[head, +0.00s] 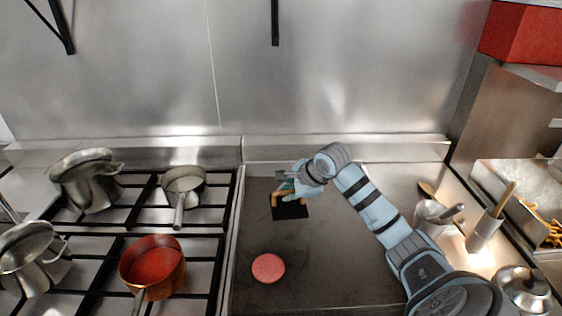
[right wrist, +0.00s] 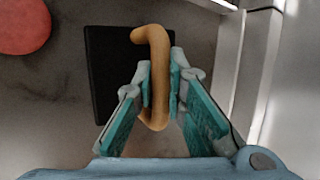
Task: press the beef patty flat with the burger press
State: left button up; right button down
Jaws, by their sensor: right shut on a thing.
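The beef patty (head: 268,267) is a pinkish-red disc lying on the dark griddle (head: 330,285); part of it also shows at the upper left of the right wrist view (right wrist: 22,27). The burger press (head: 290,210) has a black rectangular plate and a tan handle, and is farther back on the griddle than the patty. In the right wrist view its plate (right wrist: 103,65) lies below the handle (right wrist: 157,60). My right gripper (head: 286,190) is shut on that handle, its teal fingers on both sides of it. I cannot tell whether the plate touches the griddle. My left gripper is not in view.
A stove with a copper pan of red sauce (head: 153,262), a small pan (head: 184,185) and steel pots (head: 88,180) stands left of the griddle. Utensil containers (head: 484,230) stand at the right. The back wall is close behind the press.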

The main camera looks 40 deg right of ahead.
aim_at(287, 215)
jog(key=shift+n+y, duration=0.6)
jog(key=shift+n, duration=0.3)
jog(key=s+a+f, duration=0.1)
jog(key=s+a+f+p, duration=0.1)
jog(key=s+f, duration=0.1)
jog(key=s, duration=0.1)
jog(key=shift+a+p, duration=0.35)
jog(key=shift+a, duration=0.05)
jog(key=s+a+r+n+g+y, duration=0.1)
jog(key=s+a+n+g+y, duration=0.2)
jog(key=a+n, duration=0.55)
jog(key=shift+m+t+y, duration=0.3)
jog(key=shift+m+t, duration=0.2)
jog(key=shift+m, duration=0.45)
jog(key=f+b, duration=0.2)
jog(key=a+f+b, duration=0.1)
jog(key=f+b, duration=0.1)
jog(key=b, duration=0.1)
jog(key=f+b, duration=0.1)
jog(key=b, duration=0.1)
jog(key=shift+w+a+f, duration=0.1)
jog(key=shift+a+f, duration=0.15)
jog(key=shift+f, duration=0.15)
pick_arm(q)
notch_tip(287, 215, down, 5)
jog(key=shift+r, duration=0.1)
pick_arm(e)
jog(key=shift+r, duration=0.1)
jog(key=shift+f, duration=0.45)
